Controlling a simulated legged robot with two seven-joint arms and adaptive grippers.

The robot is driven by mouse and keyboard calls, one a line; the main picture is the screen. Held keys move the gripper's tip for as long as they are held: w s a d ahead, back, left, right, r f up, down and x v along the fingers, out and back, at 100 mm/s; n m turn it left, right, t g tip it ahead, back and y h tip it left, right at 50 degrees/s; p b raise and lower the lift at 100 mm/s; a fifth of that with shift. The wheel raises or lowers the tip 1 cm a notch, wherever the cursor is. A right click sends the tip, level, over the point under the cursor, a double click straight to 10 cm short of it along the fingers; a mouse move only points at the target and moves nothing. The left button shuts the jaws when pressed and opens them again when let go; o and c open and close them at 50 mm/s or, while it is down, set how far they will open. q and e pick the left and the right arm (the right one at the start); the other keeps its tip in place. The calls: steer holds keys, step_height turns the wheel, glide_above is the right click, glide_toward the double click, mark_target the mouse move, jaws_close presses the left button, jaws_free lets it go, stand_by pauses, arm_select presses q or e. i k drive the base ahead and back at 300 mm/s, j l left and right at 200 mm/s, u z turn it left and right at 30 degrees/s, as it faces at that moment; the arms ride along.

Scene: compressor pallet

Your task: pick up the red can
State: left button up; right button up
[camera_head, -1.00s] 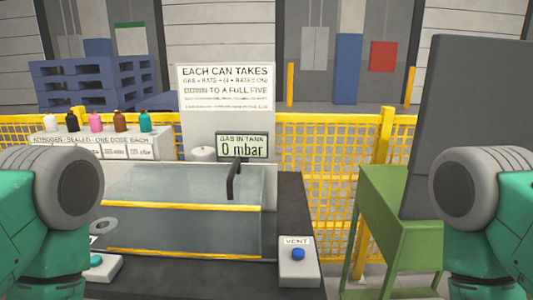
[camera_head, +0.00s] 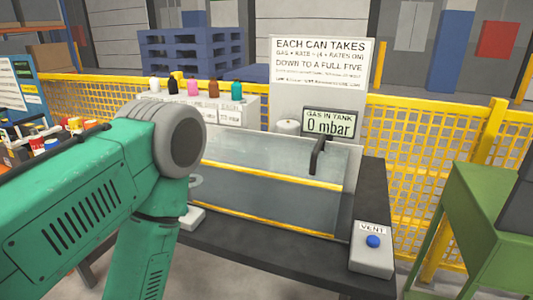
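At the far left, partly behind my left arm, a cluster of small things shows red, white and yellow. A small reddish, white-topped container (camera_head: 37,145) stands there; I cannot tell whether it is the red can. The row on the white rack behind the tank is white, black, pink, brown and teal, with no red one. My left arm crosses the left half of the view, but its gripper is not visible. My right arm and gripper are out of view.
A glass tank (camera_head: 270,205) with yellow edges stands on a dark table (camera_head: 240,256). Its display (camera_head: 331,122) reads 0 mbar. A vent box (camera_head: 372,252) with a blue button is at right. A green stand (camera_head: 490,225) is further right. Yellow mesh fencing (camera_head: 415,160) runs behind.

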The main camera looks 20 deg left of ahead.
mark_target(37, 142)
steer(key=u, duration=2.05)
steer(key=z, duration=0.6)
steer(key=i+j+z, duration=0.55)
steer(key=j+z, duration=0.3)
steer(key=i+j+z, duration=0.25)
steer(key=j, duration=0.3)
steer(key=k+l, duration=0.05)
